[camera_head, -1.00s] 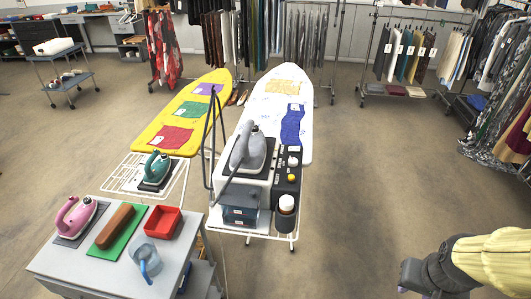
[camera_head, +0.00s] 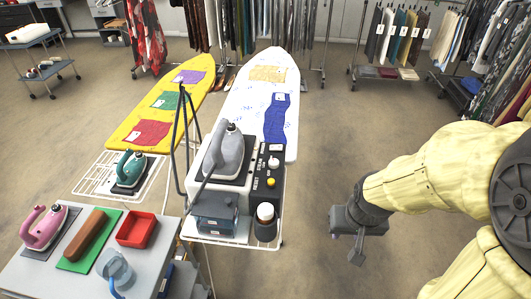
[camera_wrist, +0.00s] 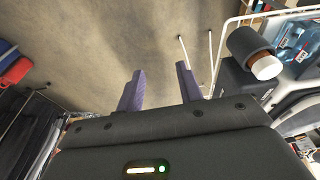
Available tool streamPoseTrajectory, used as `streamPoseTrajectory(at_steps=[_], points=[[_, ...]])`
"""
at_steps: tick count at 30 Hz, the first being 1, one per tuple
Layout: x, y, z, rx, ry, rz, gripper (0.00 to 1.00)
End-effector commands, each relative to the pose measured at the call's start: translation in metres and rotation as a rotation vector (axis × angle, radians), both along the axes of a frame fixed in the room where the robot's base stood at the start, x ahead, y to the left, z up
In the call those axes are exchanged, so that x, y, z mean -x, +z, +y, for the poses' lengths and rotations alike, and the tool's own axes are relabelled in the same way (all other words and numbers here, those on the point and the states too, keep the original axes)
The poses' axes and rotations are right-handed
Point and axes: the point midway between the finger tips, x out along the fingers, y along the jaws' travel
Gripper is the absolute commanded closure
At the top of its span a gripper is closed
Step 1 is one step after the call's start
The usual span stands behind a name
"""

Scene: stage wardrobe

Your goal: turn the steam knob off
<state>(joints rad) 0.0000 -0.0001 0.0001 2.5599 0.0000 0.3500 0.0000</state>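The steam station's black control panel (camera_head: 268,196) runs along the right side of the unit at the near end of the white ironing board. A white round knob (camera_head: 274,162) sits on it, beside lettering that seems to read STEAM; its setting is too small to tell. A yellow button (camera_head: 271,182) is just nearer, by the word RESET. My gripper (camera_head: 346,246) hangs over the floor, right of the station and apart from it. In the wrist view my gripper (camera_wrist: 159,84) has its two fingers spread with nothing between them. I cannot make out the knob there.
A grey iron (camera_head: 226,155) rests on the station. A white-capped bottle (camera_head: 265,212) stands in a dark holder at the panel's near end; the bottle (camera_wrist: 266,68) also shows in the wrist view. A cart (camera_head: 190,228) is at lower left. The floor right of the board is clear.

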Motion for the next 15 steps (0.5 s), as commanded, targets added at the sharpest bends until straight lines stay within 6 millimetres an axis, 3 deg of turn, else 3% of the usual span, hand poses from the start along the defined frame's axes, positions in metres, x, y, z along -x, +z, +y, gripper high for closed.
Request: streamPoseTrajectory(at_steps=[7,9,10,15], points=[[0.0,0.0,0.0,0.0,0.0,0.0,0.64],[-0.001,0.0,0.0,0.0,-0.001,0.0,0.5],[-0.002,0.001,0.0,0.0,-0.001,0.001,0.48],[-0.027,0.015,0.008,-0.009,-0.012,0.013,0.48]])
